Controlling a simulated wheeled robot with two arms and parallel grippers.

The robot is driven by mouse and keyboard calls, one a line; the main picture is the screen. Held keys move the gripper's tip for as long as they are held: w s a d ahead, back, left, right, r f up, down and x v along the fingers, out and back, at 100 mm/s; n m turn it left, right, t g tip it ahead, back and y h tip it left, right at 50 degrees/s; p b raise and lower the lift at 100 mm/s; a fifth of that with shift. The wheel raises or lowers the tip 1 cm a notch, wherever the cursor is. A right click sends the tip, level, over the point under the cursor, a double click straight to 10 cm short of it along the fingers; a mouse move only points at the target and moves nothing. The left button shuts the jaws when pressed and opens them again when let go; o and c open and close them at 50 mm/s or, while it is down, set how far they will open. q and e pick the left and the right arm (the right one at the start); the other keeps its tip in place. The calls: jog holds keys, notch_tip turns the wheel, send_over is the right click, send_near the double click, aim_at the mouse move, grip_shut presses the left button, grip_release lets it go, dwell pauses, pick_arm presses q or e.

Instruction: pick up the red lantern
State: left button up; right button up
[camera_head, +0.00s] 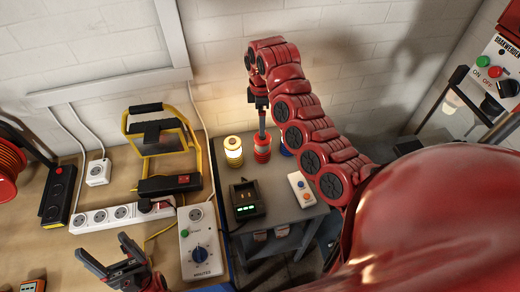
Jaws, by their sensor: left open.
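The red lantern (262,147) stands on the small grey table (268,215), between a lit yellow lantern (233,151) on its left and a blue lantern (285,149) on its right. The blue one is mostly hidden by my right arm. My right gripper (262,118) points down from the end of the red arm, right above the red lantern. It looks narrow and dark, and I cannot tell whether its fingers touch the lantern. My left gripper (102,252) is open and empty over the wooden bench at the lower left.
A black charger (246,200) and a white button box (301,189) lie on the grey table in front of the lanterns. A yellow work light (160,135), power strip (120,214) and white dial box (200,242) crowd the bench (60,255). A white brick wall stands behind.

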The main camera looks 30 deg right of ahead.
aim_at(263, 144)
notch_tip(263, 144, down, 8)
jog(key=p, duration=0.2)
jog(key=shift+d+f+p, duration=0.1)
jog(key=shift+f+p, duration=0.15)
jog(key=shift+p, duration=0.1)
jog(key=shift+f, duration=0.2)
jog(key=f+p, duration=0.1)
jog(key=f, duration=0.1)
jog(key=f+p, duration=0.1)
jog(key=f, duration=0.1)
jog(key=shift+d+f, duration=0.2)
jog(key=shift+f, duration=0.4)
grip_shut()
jog(key=shift+r, duration=0.1)
